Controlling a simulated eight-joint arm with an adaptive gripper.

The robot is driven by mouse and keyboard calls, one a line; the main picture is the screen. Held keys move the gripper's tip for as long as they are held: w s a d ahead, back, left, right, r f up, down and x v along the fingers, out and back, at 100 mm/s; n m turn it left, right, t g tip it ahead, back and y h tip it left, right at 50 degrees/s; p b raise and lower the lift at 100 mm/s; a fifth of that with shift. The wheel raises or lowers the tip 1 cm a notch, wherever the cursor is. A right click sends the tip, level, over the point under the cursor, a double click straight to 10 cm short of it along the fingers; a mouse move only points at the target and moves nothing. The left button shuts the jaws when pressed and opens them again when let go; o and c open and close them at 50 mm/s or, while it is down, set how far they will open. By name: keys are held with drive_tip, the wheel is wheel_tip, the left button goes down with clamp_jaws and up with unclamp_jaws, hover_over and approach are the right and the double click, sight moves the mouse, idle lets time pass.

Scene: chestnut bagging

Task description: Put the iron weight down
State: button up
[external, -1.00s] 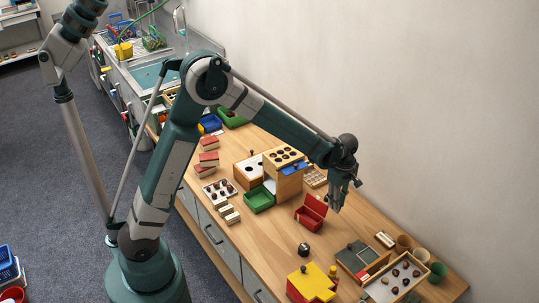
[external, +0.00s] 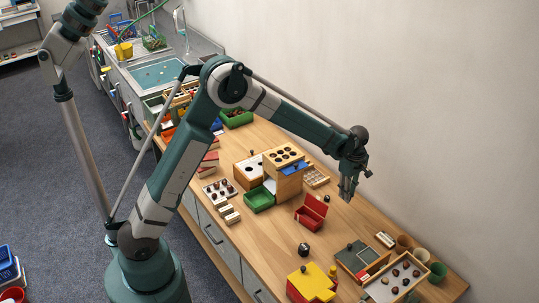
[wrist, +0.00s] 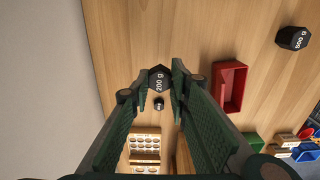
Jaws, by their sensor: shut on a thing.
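The iron weight (wrist: 159,79) is a black hexagonal piece marked 200 g. In the wrist view it sits between the fingertips of my gripper (wrist: 159,74), which is shut on it. In the external view my gripper (external: 347,195) points down near the wall side of the wooden table (external: 277,227), to the right of the open red box (external: 311,213). I cannot make out the held weight there, and its height over the table is hard to judge.
A smaller dark weight (wrist: 159,103) appears beyond the held one. A black 500 g weight (wrist: 293,38) stands on the table. A wooden rack (external: 315,176) lies behind my gripper.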

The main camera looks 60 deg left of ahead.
drive_tip(key=shift+f+b, duration=0.65)
drive_tip(key=shift+f, duration=2.45)
drive_tip(key=shift+f, duration=0.1)
drive_tip(key=shift+f+b, duration=0.4)
drive_tip(key=shift+f, duration=1.35)
drive_tip(key=shift+f, duration=0.15)
drive_tip(key=o, duration=1)
wheel_tip(320, 180, up, 12)
drive_tip(key=shift+r+p, duration=0.15)
drive_tip(key=shift+p, duration=0.95)
